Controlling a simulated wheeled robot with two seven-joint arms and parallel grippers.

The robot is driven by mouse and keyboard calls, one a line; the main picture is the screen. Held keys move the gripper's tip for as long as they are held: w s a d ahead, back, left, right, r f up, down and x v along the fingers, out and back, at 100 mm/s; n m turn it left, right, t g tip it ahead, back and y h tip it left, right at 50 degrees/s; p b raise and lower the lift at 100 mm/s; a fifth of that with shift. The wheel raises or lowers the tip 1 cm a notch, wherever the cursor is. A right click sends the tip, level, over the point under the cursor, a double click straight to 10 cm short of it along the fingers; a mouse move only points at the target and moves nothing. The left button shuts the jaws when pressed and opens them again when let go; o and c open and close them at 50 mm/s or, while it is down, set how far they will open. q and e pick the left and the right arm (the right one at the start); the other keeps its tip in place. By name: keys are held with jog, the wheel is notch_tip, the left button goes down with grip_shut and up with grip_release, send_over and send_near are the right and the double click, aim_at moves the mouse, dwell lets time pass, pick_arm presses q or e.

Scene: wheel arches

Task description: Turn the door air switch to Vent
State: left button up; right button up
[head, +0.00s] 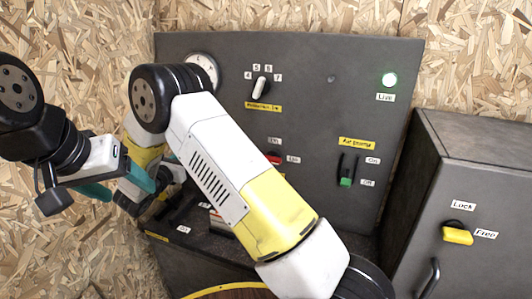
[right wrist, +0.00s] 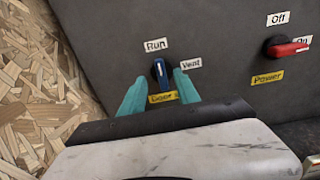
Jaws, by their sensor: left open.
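The door air switch (right wrist: 160,72) is a dark blue knob with a white mark, in the right wrist view. Its mark points up, toward the Run label (right wrist: 156,45). The Vent label (right wrist: 191,63) is to its upper right. A yellow name label (right wrist: 163,97) below is partly covered by a finger. My right gripper (right wrist: 163,74) is open, with one teal finger on each side of the knob; contact is unclear. In the head view my right arm hides the switch. My left gripper (head: 118,186) is open and empty at the left, apart from the panel.
The grey panel (head: 310,105) also bears a gauge (head: 204,66), a numbered selector (head: 260,88), a red power switch (right wrist: 288,49), a green-tipped lever (head: 346,180) and a lit green lamp (head: 390,79). A grey cabinet with a yellow latch (head: 457,235) stands at right.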

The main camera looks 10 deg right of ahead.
jog(key=s+d+r+m+g, duration=0.3)
jog(key=s+d+m+g, duration=0.15)
jog(key=d, duration=0.45)
jog(key=s+d+r+m+g, duration=0.3)
jog(key=d+m+g, duration=0.15)
jog(key=d, duration=0.35)
jog(key=s+d+r+m+g+y, duration=0.1)
jog(key=s+d+m+y, duration=0.1)
jog(key=s+d+m, duration=0.2)
jog(key=s+d+r+m+g+y, duration=0.1)
jog(key=s+d+m+g+y, duration=0.1)
jog(key=s, duration=0.6)
jog(key=shift+s+d+m, duration=0.2)
jog(key=shift+d+m, duration=0.7)
jog(key=shift+m, duration=0.3)
jog(key=shift+w, duration=0.1)
